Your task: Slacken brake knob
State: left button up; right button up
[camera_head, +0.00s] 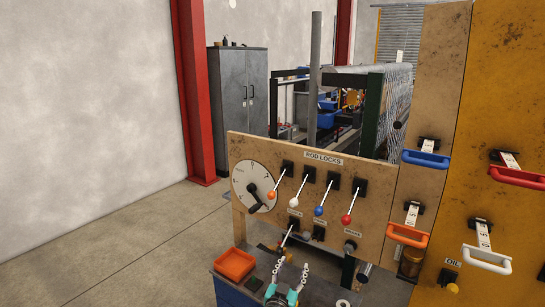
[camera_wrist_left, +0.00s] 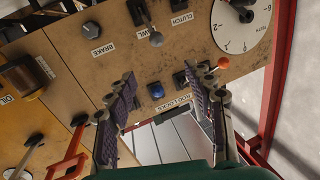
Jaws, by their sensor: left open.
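The brake knob (camera_head: 350,246) is a dark, round knob under the BRAKE label at the lower right of the tan panel. In the left wrist view the panel appears upside down, and the brake knob (camera_wrist_left: 92,30) is at upper left beside its label. My left gripper (camera_head: 291,268) is open and empty in front of the panel, left of and lower than the knob. In the left wrist view its two fingers (camera_wrist_left: 165,88) are spread wide, with the panel behind them. The knob is apart from the fingers. My right gripper is not in view.
The tan panel (camera_head: 250,149) carries a dial (camera_head: 252,180) and levers with orange, white, blue and red balls. An orange tray (camera_head: 235,263) sits on the bench at left. Coloured handles, such as the blue handle (camera_head: 425,159), project on the right. Open floor lies left.

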pick_arm(q)
jog(key=s+a+r+n+g+y, duration=0.1)
jog(key=s+a+r+n+y, duration=0.15)
jog(key=a, duration=0.45)
jog(key=s+a+r+n+g+y, duration=0.1)
jog(key=s+a+r+y, duration=0.2)
jog(key=a, duration=0.4)
jog(key=s+a+r+n+g+y, duration=0.1)
jog(key=s+a+n+y, duration=0.1)
jog(key=s+a, duration=0.35)
jog(key=s+a+f+g+h, duration=0.1)
jog(key=s+a+f+g, duration=0.1)
jog(key=s, duration=0.9)
jog(key=s+a+f+g, duration=0.2)
jog(key=s+f+g, duration=0.2)
jog(key=s, duration=0.7)
jog(key=shift+a+f+g+h, duration=0.35)
jog(key=shift+f+g, duration=0.05)
jog(key=shift+f, duration=0.25)
jog(key=shift+w+m, duration=0.1)
jog(key=shift+m, duration=0.15)
